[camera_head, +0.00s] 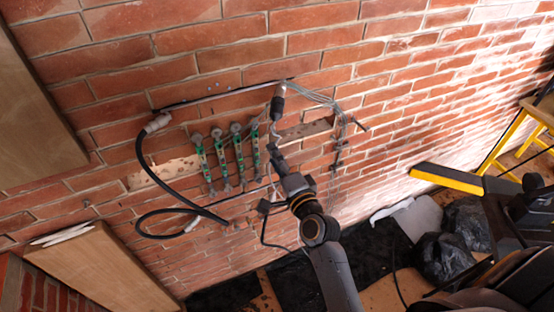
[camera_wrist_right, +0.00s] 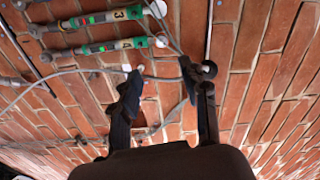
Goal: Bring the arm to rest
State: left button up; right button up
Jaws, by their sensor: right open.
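My right arm reaches up from the bottom of the head view toward the brick wall (camera_head: 330,65). My right gripper (camera_head: 276,150) is close in front of the wall, just right of a row of several green-and-grey cylinders (camera_head: 220,158). In the right wrist view, my right gripper (camera_wrist_right: 163,82) has its two black fingers apart. A thin cable and a small pale round end show near the fingertips; whether they touch the fingers I cannot tell. The cylinders marked 3 (camera_wrist_right: 95,18) and 4 (camera_wrist_right: 105,46) lie beyond the fingers. My left gripper does not show.
A thick black hose (camera_head: 141,165) loops left of the cylinders. Thin grey cables (camera_head: 325,100) hang on the wall at their right. A wooden box (camera_head: 100,265) stands lower left. Black bags (camera_head: 445,255) lie on the floor, and a yellow stand (camera_head: 505,145) is at the right.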

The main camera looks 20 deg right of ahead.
jog(key=shift+s, duration=0.3)
jog(key=s+a+f+n+g+y+b, duration=0.1)
jog(key=a+f+n+g+b, duration=0.1)
jog(key=f, duration=0.9)
jog(key=s+a+f+n+g+b, duration=0.1)
jog(key=s+f+n+g+b, duration=0.1)
jog(key=f, duration=0.8)
jog(key=s+a+f+n+g+b, duration=0.1)
jog(key=s+f+n+g, duration=0.2)
jog(key=s+f, duration=0.55)
jog(key=s+a+f+n+g+b, duration=0.1)
jog(key=s+f+n+g+b, duration=0.15)
jog(key=f, duration=1.15)
jog(key=s+d+f+n+g+b, duration=0.1)
jog(key=s+d+f+n+g, duration=0.1)
jog(key=s+f, duration=0.5)
jog(key=s+d+f+n+g+h+b, duration=0.1)
jog(key=s+d+f+n+g+b, duration=0.1)
jog(key=s+f, duration=0.6)
jog(key=s+d+f+n+g+b, duration=0.1)
jog(key=s+d+f+n+g, duration=0.2)
jog(key=s+f, duration=0.5)
jog(key=s+d+n, duration=0.1)
jog(key=s, duration=0.8)
jog(key=shift+s+n+h, duration=0.3)
jog(key=shift+n, duration=0.05)
jog(key=shift+f+g, duration=0.1)
jog(key=shift+g, duration=0.15)
